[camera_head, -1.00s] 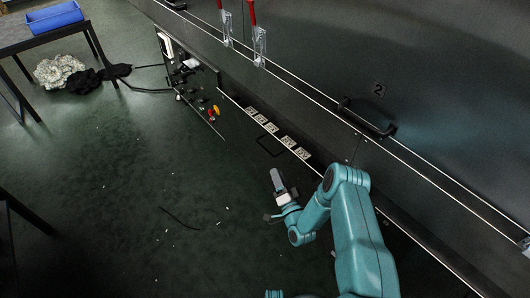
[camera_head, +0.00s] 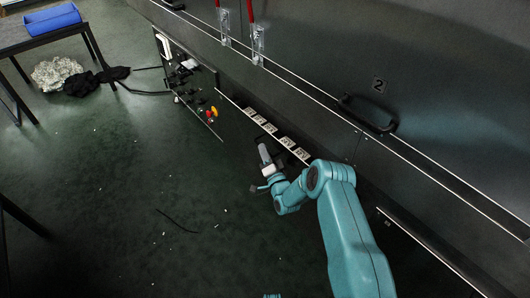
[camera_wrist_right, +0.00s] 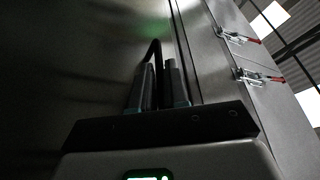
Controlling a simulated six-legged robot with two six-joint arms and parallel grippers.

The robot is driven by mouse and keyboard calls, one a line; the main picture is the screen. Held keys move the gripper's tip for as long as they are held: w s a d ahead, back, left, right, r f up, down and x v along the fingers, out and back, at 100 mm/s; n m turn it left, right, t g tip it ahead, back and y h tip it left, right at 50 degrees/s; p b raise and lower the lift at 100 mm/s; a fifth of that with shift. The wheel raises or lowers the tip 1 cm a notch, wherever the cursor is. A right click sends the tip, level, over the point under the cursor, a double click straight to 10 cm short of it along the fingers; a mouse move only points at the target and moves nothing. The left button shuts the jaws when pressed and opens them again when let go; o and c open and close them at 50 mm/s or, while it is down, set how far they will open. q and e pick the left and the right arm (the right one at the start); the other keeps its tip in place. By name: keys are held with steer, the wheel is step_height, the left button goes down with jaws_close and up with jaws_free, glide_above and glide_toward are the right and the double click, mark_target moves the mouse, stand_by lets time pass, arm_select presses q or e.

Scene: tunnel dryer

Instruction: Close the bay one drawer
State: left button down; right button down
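The bay one drawer (camera_head: 232,104) is low on the dryer's dark front, with a pale edge line and a row of small white plates. How far it stands out is hard to tell. My right gripper (camera_head: 264,152) is at its front and covers most of its handle. In the right wrist view, the right gripper's two fingers (camera_wrist_right: 161,82) stand apart. The black handle bar (camera_wrist_right: 154,47) rises in line with the gap between them. I cannot tell whether they touch it. My left gripper is not in view.
A control panel with a red-yellow knob (camera_head: 213,112) is left of the drawer. A bay two door handle (camera_head: 367,115) and red-handled clamps (camera_head: 257,43) are above. A table with a blue bin (camera_head: 53,20) and cloth heaps (camera_head: 56,72) are far left. The floor in front is mostly clear.

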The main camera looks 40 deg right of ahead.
mark_target(276, 151)
steer(key=shift+w+d+f+b, duration=0.15)
steer(key=shift+d+b, duration=1.5)
steer(key=shift+d, duration=0.65)
steer(key=shift+r, duration=0.3)
steer(key=c, duration=1.2)
jaws_free()
steer(key=shift+d+f, duration=0.1)
steer(key=shift+a+f, duration=0.1)
steer(key=shift+a, duration=0.1)
steer(key=p+v, duration=0.4)
steer(key=v, duration=1.2)
